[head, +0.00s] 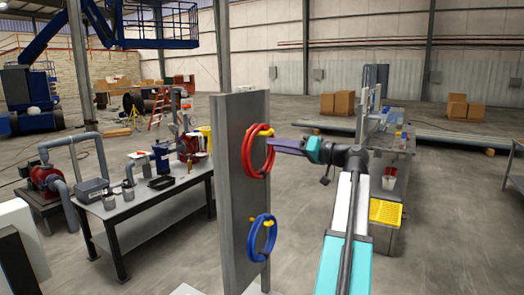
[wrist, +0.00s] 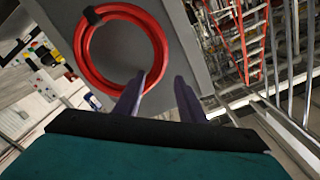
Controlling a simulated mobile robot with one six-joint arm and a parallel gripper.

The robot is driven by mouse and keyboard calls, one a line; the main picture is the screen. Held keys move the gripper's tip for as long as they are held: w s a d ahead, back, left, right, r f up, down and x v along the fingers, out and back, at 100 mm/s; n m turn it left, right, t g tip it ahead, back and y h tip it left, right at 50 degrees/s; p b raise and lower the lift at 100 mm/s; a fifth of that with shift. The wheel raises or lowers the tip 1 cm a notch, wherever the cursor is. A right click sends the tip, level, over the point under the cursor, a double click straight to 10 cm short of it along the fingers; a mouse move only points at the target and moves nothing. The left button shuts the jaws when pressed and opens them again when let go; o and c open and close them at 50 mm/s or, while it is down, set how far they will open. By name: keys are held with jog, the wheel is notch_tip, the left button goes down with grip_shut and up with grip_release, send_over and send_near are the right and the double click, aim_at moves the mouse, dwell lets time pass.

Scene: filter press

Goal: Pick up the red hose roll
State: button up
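The red hose roll (head: 248,155) hangs from a yellow hook (head: 264,131) high on an upright grey panel (head: 234,190). In the wrist view the red hose roll (wrist: 82,45) is a ring at upper left, with a dark piece across its top left. My gripper (head: 275,143) is at the right side of the roll in the head view. In the wrist view my gripper (wrist: 160,78) has its two fingers apart with nothing held between them. The left fingertip overlaps the roll's lower right edge; I cannot tell whether they touch.
A blue hose roll (head: 256,238) hangs on a lower yellow hook of the same panel. A workbench (head: 150,215) with tools and a pump stands left. Another bench (head: 392,155) with a yellow crate (head: 385,212) stands right. Open floor lies behind the panel.

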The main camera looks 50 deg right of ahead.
aim_at(254, 141)
jog(key=shift+p+x, duration=0.8)
jog(key=shift+x, duration=2.75)
jog(key=shift+w+a+r+p, duration=0.1)
jog(key=shift+w+a+p, duration=0.1)
jog(key=shift+w+p, duration=0.3)
jog(key=shift+p+x, duration=0.8)
jog(key=shift+x, duration=1.3)
grip_shut()
